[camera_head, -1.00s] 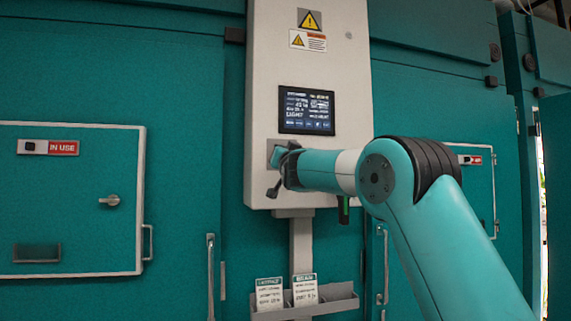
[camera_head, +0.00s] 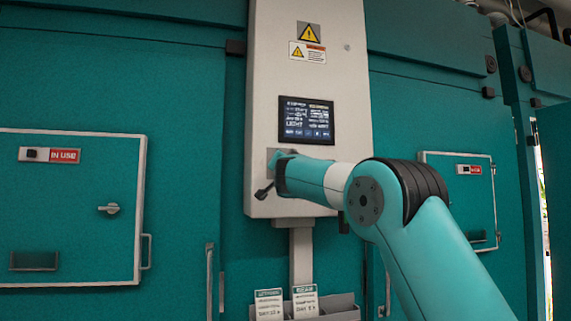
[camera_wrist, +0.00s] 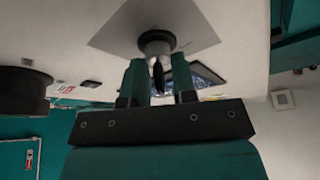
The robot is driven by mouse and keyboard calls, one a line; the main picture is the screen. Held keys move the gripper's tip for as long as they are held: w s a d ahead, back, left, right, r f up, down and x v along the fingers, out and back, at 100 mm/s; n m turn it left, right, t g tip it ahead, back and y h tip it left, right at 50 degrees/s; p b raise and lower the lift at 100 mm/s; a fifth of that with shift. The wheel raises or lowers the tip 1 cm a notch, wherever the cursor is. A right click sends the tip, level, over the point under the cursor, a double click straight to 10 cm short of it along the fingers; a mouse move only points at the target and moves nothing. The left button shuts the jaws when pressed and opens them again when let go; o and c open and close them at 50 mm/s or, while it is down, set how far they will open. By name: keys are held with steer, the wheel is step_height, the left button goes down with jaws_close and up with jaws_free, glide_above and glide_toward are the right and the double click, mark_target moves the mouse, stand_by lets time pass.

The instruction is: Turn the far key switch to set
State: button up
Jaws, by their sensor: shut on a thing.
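The key switch (camera_wrist: 157,40) is a dark round barrel on a grey plate (camera_wrist: 196,36), set in the pale control panel. A key with a dark, narrow grip (camera_wrist: 157,76) stands out of the barrel. My gripper (camera_wrist: 160,82) has its two teal fingers on either side of the key, shut on it. In the head view my gripper (camera_head: 278,160) is against the panel just below the screen. There it hides the key and most of the switch. I cannot read any position marks around the switch.
The control panel (camera_head: 262,80) carries a lit screen (camera_head: 306,120) and warning labels. Teal chamber doors with "IN USE" tags (camera_head: 64,156) flank it. A grey holder (camera_head: 338,308) with cards hangs below the panel. A dark round part (camera_wrist: 22,92) shows at left in the wrist view.

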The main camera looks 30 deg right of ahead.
steer(key=o, duration=0.6)
steer(key=shift+a, duration=0.1)
steer(key=b+v, duration=0.8)
steer(key=v, duration=0.9)
steer(key=shift+s+f+b, duration=0.1)
steer(key=shift+s+b, duration=0.05)
steer(key=shift+b, duration=0.2)
